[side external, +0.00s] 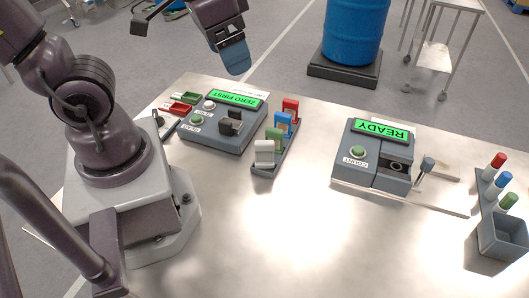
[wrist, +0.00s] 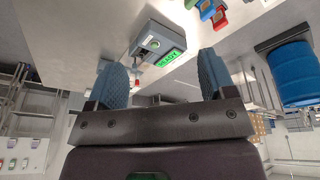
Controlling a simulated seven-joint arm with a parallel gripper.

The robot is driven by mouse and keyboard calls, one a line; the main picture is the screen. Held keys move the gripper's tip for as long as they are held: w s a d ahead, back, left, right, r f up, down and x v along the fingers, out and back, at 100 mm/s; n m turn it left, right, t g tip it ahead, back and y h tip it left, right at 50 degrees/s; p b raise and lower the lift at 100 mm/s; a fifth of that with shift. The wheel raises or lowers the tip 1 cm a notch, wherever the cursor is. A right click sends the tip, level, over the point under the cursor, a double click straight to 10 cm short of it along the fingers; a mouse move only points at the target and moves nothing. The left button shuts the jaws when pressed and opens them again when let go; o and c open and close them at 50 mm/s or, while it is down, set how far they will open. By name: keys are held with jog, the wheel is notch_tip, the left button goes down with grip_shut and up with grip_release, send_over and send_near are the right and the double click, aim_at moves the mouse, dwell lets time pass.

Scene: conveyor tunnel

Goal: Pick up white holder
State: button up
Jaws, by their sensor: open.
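The white holder (side external: 264,153) stands upright at the near end of a dark rack (side external: 285,148), in front of a green holder (side external: 274,139), a blue holder (side external: 284,124) and a red holder (side external: 291,109). My gripper is high at the top of the side view, well apart from the rack; one blue fingertip (side external: 235,57) shows clearly there. In the wrist view my gripper (wrist: 161,76) has its two blue fingers wide apart with nothing between them. Coloured holders show at that view's top edge, but I cannot make out the white one.
A READY box (side external: 372,156) stands to the right. A grey bin (side external: 503,237) with coloured-top pieces is at far right. The front middle table is clear.

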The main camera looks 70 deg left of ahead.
aim_at(265, 141)
jog(key=w+f+n+g, duration=0.1)
jog(key=w+f+n, duration=0.1)
jog(key=f+n, duration=0.1)
jog(key=w+a+f+n+g, duration=0.1)
jog(key=w+f+n, duration=0.1)
jog(key=f+n, duration=0.2)
jog(key=w+a+f+n+g, duration=0.1)
jog(key=w+f+n, duration=0.1)
jog(key=f+n, duration=0.2)
notch_tip(265, 141, down, 3)
jog(key=shift+w+a+r+g, duration=0.1)
jog(key=shift+g, duration=0.2)
jog(key=f, duration=0.4)
jog(key=f+n, duration=0.1)
jog(key=f, duration=0.3)
jog(key=f+n, duration=0.1)
jog(key=f, duration=0.3)
jog(key=shift+w+f, duration=0.4)
jog(key=c, duration=1.1)
jog(key=shift+o, duration=0.2)
jog(key=shift+r, duration=0.15)
